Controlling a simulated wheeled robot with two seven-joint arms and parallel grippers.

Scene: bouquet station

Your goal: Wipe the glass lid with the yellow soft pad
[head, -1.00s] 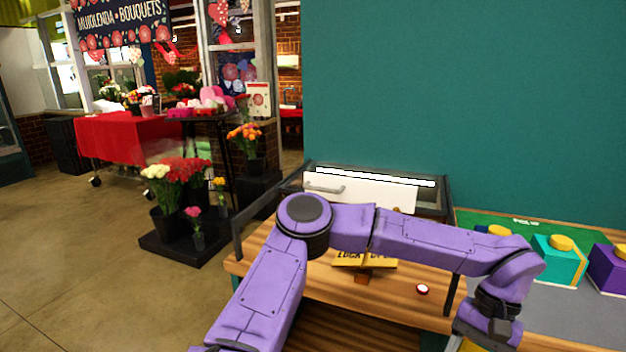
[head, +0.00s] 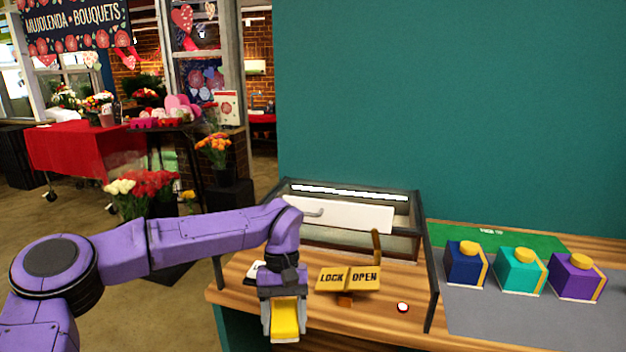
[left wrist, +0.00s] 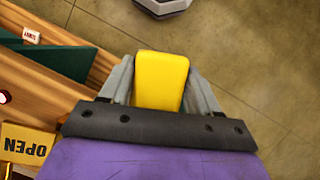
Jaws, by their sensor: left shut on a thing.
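My left gripper (head: 285,312) is shut on the yellow soft pad (head: 286,320) and holds it at the front left of the wooden counter. In the left wrist view the pad (left wrist: 161,78) sits between the two grey fingers, with floor behind it. A dark-framed case (head: 415,195) stands at the back of the counter. A pale panel with a handle (head: 350,214) shows in its frame; I cannot tell whether this is the glass lid. The pad is in front of the case and apart from it. My right gripper is not in view.
A yellow LOCK/OPEN sign (head: 348,279) with an upright lever stands right of my gripper. A red-and-white button (head: 403,307) is on the counter. Navy (head: 465,265), teal (head: 518,272) and purple (head: 573,279) blocks stand on the grey mat (head: 500,325) at right.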

